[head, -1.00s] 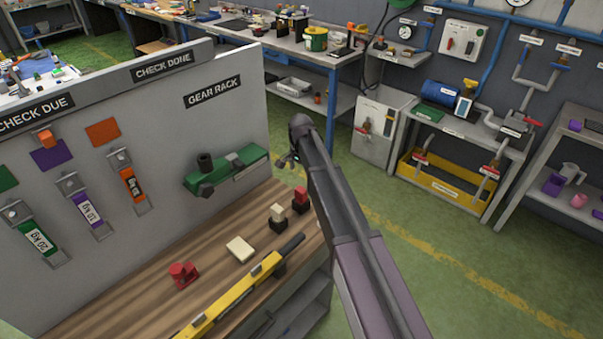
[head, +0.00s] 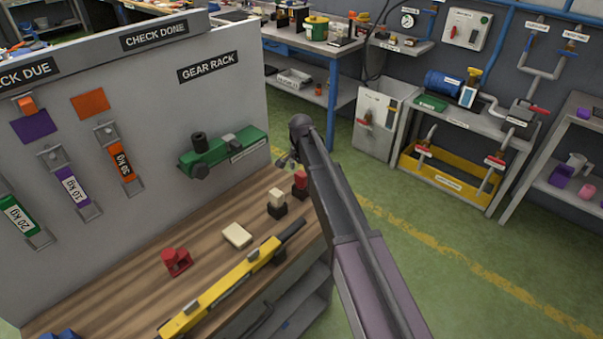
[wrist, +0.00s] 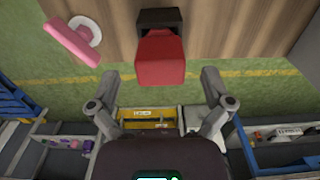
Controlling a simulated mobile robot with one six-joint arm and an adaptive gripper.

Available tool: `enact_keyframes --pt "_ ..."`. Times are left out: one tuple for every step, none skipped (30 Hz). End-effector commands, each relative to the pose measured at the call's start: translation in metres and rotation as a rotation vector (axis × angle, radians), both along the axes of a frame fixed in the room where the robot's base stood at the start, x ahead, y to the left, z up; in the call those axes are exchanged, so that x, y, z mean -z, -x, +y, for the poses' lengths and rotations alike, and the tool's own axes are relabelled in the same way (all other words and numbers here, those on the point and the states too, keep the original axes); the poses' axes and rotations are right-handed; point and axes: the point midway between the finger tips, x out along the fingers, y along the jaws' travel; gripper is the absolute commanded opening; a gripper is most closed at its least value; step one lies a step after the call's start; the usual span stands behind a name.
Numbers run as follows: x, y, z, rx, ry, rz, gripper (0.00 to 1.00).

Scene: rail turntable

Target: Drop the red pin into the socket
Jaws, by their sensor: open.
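A red block-topped piece, which looks like the red pin (head: 300,179), stands upright in a black base (head: 299,194) at the bench's far right corner. In the wrist view the red pin (wrist: 160,58) is large and central, its black base (wrist: 160,18) behind it. My gripper (head: 287,162) is just above and beside the pin in the head view, partly hidden by my arm. In the wrist view my gripper (wrist: 160,80) has its fingers spread wide, with nothing held between them. I cannot tell which part is the socket; a green fixture (head: 225,150) with a black cylinder hangs under GEAR RACK.
A cream-topped black piece (head: 277,202) stands close to the red pin. A cream block (head: 237,235), a red block (head: 176,261) and a yellow bar (head: 220,298) lie on the wooden bench (head: 125,293). The grey panel (head: 150,190) rises behind. Green floor is open at right.

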Motion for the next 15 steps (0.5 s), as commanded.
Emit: enact_keyframes --pt "0.008 0.000 0.000 0.000 0.000 0.000 1.00" --pt "0.010 0.000 0.000 0.000 0.000 0.000 1.00" --pt "0.013 0.000 0.000 0.000 0.000 0.000 1.00" --pt "0.015 0.000 0.000 0.000 0.000 0.000 1.00" --pt "0.017 0.000 0.000 0.000 0.000 0.000 1.00" --pt "0.020 0.000 0.000 0.000 0.000 0.000 1.00" --pt "0.022 0.000 0.000 0.000 0.000 0.000 1.00" --pt "0.023 0.000 0.000 0.000 0.000 0.000 1.00" --pt "0.025 0.000 0.000 0.000 0.000 0.000 1.00" --pt "0.026 0.000 0.000 0.000 0.000 0.000 1.00" --pt "0.027 0.000 0.000 0.000 0.000 0.000 1.00" --pt "0.029 0.000 0.000 0.000 0.000 0.000 1.00" --pt "0.030 0.000 0.000 0.000 0.000 0.000 1.00" --pt "0.030 0.000 0.000 0.001 0.000 0.000 1.00" --pt "0.031 0.000 0.000 0.001 0.000 0.000 1.00"
